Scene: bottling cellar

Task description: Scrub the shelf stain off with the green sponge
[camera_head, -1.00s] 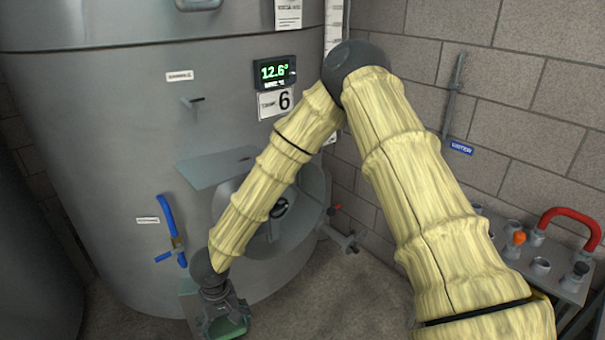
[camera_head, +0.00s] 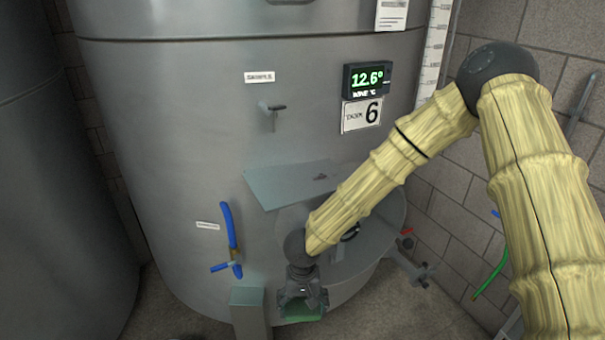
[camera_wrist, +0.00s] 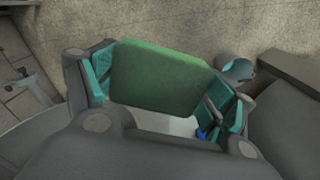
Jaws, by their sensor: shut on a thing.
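My gripper (camera_head: 302,303) is shut on the green sponge (camera_head: 304,314), low in front of the steel tank in the head view. In the wrist view the sponge (camera_wrist: 160,78) sits between the teal finger pads, its broad face toward the camera. The shelf (camera_head: 275,187) is a flat grey plate at the tank's front, above and to the left of my gripper. A small dark mark, the stain (camera_head: 326,177), shows on the shelf's right part. The sponge is well below the shelf and apart from it.
A grey post with a flat top (camera_head: 247,297) stands just left of my gripper. A blue-handled valve (camera_head: 229,240) and a sample tap (camera_head: 270,113) stick out from the tank (camera_head: 180,150). A round hatch (camera_head: 385,225) lies behind my forearm. Bare floor (camera_head: 410,315) shows at right.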

